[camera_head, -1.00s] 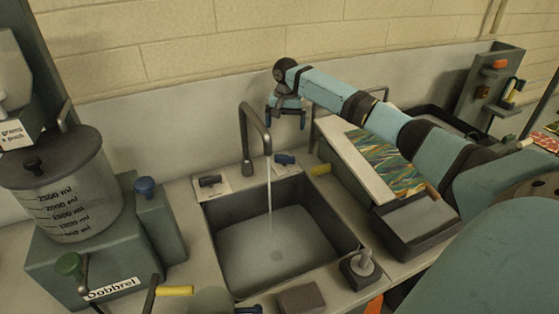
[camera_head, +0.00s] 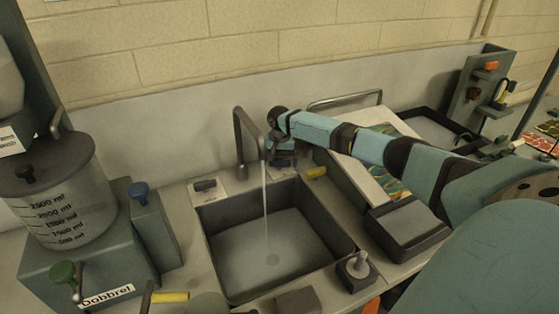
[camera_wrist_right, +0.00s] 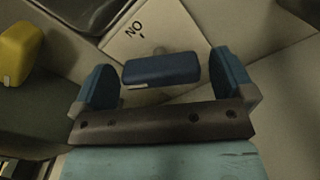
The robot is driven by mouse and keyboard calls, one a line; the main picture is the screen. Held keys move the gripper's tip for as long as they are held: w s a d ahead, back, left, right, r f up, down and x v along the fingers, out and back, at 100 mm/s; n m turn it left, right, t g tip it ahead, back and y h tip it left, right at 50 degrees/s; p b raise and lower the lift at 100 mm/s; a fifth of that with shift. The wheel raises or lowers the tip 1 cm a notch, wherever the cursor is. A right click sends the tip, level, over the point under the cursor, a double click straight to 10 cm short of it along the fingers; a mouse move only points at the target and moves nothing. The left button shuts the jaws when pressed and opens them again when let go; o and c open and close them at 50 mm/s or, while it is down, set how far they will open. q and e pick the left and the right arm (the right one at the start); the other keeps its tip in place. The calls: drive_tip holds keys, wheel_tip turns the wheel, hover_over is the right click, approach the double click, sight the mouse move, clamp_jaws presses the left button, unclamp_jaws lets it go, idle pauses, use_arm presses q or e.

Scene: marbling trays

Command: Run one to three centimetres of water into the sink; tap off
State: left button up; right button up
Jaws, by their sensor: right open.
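The dark sink (camera_head: 328,228) holds shallow, clear-grey water (camera_head: 250,245), with the round drain showing through it. The tap (camera_head: 240,130) is running: a thin stream (camera_head: 265,205) falls from its spout. A dark lever (camera_head: 205,185) sits on a pale plate left of the tap. My right gripper (camera_head: 282,160) is low behind the sink, just right of the spout. In the right wrist view, the open right gripper (camera_wrist_right: 165,80) has a blue lever (camera_wrist_right: 160,68) between its fingers, with gaps at both sides. Lettering shows on the plate beyond it. My left gripper is not in view.
A yellow object (camera_head: 317,172) lies close to my right gripper and shows in the wrist view (camera_wrist_right: 20,52). A measuring vessel (camera_head: 60,190) stands on the left. A tilted board (camera_head: 345,165) and dark tray (camera_head: 405,240) are on the right. A small grey block (camera_head: 298,301) lies in front.

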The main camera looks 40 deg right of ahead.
drive_tip(key=shift+c, duration=0.2)
drive_tip(key=c, duration=0.8)
drive_tip(key=shift+r+n+p, duration=0.1)
drive_tip(key=shift+n+p, duration=0.3)
drive_tip(key=shift+p, duration=0.15)
drive_tip(key=shift+c, duration=0.2)
drive_tip(key=shift+n+p, duration=1.8)
drive_tip(key=shift+n, duration=0.8)
drive_tip(key=o, duration=0.9)
